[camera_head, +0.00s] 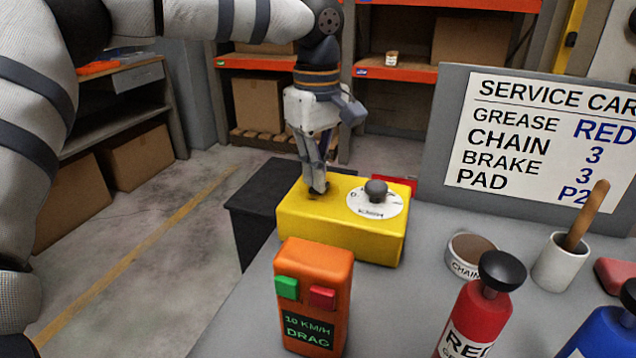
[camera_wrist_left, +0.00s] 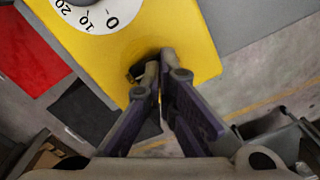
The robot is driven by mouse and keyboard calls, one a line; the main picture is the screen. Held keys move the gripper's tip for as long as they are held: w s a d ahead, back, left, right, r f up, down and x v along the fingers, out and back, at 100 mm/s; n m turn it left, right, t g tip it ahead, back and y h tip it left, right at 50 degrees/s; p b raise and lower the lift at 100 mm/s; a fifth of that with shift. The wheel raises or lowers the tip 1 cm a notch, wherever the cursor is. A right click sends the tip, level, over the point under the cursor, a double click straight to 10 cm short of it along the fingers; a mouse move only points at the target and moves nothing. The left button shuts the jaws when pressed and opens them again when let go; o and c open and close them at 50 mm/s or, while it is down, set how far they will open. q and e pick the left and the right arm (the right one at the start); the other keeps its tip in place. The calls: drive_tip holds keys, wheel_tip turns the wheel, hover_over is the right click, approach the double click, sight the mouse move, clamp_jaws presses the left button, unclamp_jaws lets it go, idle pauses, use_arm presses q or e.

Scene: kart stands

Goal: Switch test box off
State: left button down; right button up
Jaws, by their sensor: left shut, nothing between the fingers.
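A yellow box (camera_head: 340,236) with a white dial plate and a dark round knob (camera_head: 376,190) stands at the table's back left edge. My left gripper (camera_head: 318,190) points down, shut and empty, with its fingertips at the box's top, left of the dial. In the left wrist view the fingertips (camera_wrist_left: 160,68) are over the yellow top (camera_wrist_left: 185,35), next to a small dark part (camera_wrist_left: 138,72) partly hidden by them. I cannot tell whether they touch it. Dial marks 0, 10 and 20 show on the plate (camera_wrist_left: 98,14). My right gripper is not in view.
An orange box (camera_head: 313,268) with green and red buttons, labelled "10 KM/H DRAG", stands in front. Right are a red bottle (camera_head: 478,310), a blue bottle (camera_head: 608,325), a chain tin (camera_head: 470,254) and a white cup (camera_head: 561,262). A service card board (camera_head: 450,130) stands behind.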

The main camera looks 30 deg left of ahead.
use_arm(q)
drive_tip(key=shift+f, duration=0.4)
wheel_tip(320, 180, up, 5)
drive_tip(key=shift+f+p, duration=0.2)
drive_tip(key=shift+p, duration=0.25)
drive_tip(key=shift+r, duration=1.2)
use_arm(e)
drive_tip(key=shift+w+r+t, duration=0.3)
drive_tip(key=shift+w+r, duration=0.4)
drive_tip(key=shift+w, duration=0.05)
